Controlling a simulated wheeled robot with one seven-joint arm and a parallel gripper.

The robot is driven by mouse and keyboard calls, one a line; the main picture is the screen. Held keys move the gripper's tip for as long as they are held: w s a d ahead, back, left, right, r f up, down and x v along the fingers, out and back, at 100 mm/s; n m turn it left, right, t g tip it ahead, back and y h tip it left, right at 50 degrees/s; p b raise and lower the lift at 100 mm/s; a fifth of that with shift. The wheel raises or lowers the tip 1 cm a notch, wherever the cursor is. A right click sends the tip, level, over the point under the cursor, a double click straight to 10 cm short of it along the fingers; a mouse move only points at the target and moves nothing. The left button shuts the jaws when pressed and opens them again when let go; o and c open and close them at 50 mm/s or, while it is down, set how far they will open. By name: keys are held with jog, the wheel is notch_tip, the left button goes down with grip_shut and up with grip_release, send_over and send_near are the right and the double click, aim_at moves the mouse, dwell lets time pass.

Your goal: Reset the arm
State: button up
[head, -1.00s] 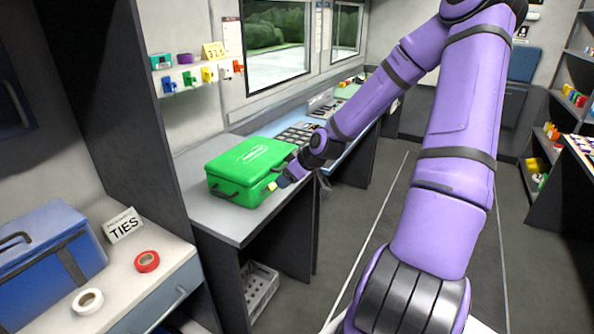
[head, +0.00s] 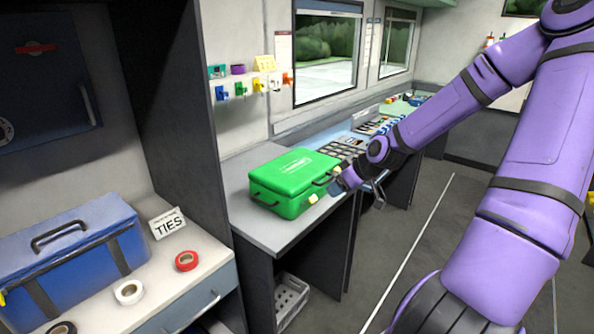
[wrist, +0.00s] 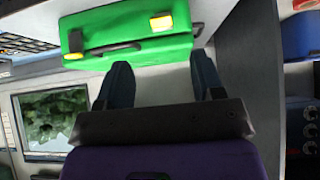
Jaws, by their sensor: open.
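My purple arm reaches across the right of the head view, and its gripper (head: 347,187) is at the front right side of a green case (head: 296,182). In the wrist view my gripper (wrist: 163,82) has its two dark fingers spread apart with nothing between them. The green case (wrist: 125,35) lies just beyond the fingertips there, showing a dark handle and yellow latches. The case is closed and rests on the grey counter (head: 243,205). I cannot tell from the views whether a fingertip touches it.
A blue tool bag (head: 75,255), a red tape roll (head: 186,261), a white tape roll (head: 129,292) and a TIES sign (head: 168,223) are on the near left counter. A dark partition (head: 175,120) divides the counters. A crate (head: 290,297) sits below. The aisle floor (head: 400,262) is clear.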

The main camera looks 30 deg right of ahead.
jog(key=s+a+r+m+g+h, duration=0.1)
jog(key=s+a+r+g+h, duration=0.35)
jog(key=s+a+r, duration=0.7)
jog(key=s+a+r+m+t+y, duration=0.1)
jog(key=s+a+r+m+t, duration=0.1)
jog(key=s+a+r, duration=0.5)
jog(key=s+r+m, duration=0.1)
jog(key=s+r, duration=0.5)
jog(key=shift+s+a+y, duration=0.15)
jog(key=shift+a+y, duration=0.05)
jog(key=shift+y, duration=0.15)
dwell(0.5)
